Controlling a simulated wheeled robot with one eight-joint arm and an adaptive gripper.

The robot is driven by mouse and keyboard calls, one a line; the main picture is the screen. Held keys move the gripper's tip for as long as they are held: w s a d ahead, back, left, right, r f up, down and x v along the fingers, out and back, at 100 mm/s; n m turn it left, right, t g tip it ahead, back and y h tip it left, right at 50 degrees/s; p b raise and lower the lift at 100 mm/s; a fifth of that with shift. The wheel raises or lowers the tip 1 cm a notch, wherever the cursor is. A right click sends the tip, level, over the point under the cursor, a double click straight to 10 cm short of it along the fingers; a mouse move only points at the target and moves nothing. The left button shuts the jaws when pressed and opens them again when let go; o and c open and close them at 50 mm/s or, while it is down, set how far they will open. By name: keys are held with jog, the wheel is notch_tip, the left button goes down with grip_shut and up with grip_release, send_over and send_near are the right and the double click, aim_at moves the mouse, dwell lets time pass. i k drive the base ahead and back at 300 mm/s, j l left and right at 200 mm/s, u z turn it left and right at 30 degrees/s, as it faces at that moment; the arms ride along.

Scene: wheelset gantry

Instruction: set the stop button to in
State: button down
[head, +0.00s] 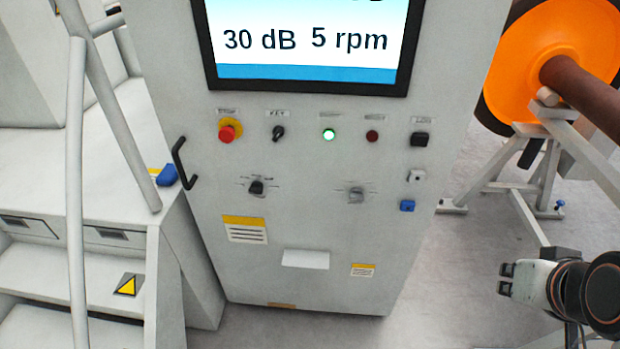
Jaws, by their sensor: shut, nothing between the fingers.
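The stop button (227,134) is a red mushroom head on a yellow disc, at the upper left of the grey cabinet's control panel, under a small label. Its head stands proud of the disc; I cannot tell from this view whether it is in or out. My gripper (506,279) is at the lower right of the head view, well to the right of the cabinet and far from the button. It is shut and empty, and touches nothing that I can see.
The cabinet has a screen (310,45), key switch (278,132), lit green lamp (328,134), dark red lamp (372,136), two knobs and a black handle (183,163). Steps with a rail (76,180) stand left. An orange wheel (535,65) on a stand is right.

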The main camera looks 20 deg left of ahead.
aim_at(227, 134)
jog(key=u, duration=1.6)
